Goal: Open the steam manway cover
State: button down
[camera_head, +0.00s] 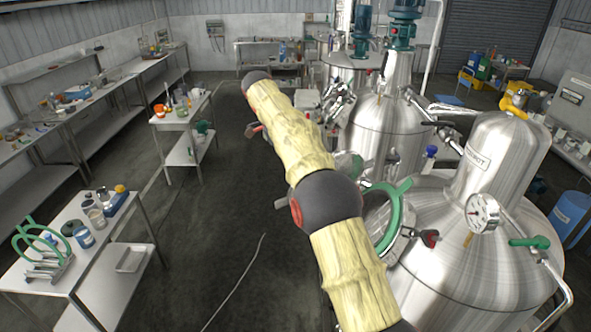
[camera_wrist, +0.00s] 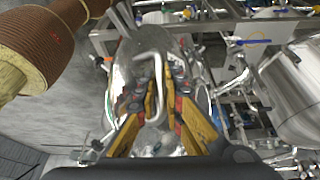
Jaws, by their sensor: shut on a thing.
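In the wrist view, a shiny, mirror-like metal cover (camera_wrist: 128,70) fills the middle, with a pale bent bar handle (camera_wrist: 156,62) standing on it. My gripper (camera_wrist: 160,103), with yellow fingers, reaches over the cover and is shut on the handle. Reflections on the metal blur the exact contact. In the head view, a green-rimmed round manway (camera_head: 401,192) sits on the left side of the front steel tank (camera_head: 480,285). My arm's dark joint hides part of it. My gripper is mostly hidden behind the arm there, and I cannot tell whether the cover stands off its rim.
A pressure gauge (camera_head: 482,212) and a green-handled valve (camera_head: 530,242) are on the front tank. A red knob (camera_head: 430,238) sits beside the manway. A second tank (camera_head: 385,125) stands behind. A bench (camera_head: 120,245) is at left. The floor between benches and tanks is open.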

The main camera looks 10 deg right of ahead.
jog(key=shift+d+f, duration=0.1)
jog(key=shift+f, duration=0.1)
jog(key=c, duration=2)
grip_release()
jog(key=shift+w+d, duration=0.1)
jog(key=shift+d, duration=0.05)
jog(key=shift+c, duration=0.2)
jog(key=shift+o, duration=0.8)
jog(key=shift+r, duration=0.1)
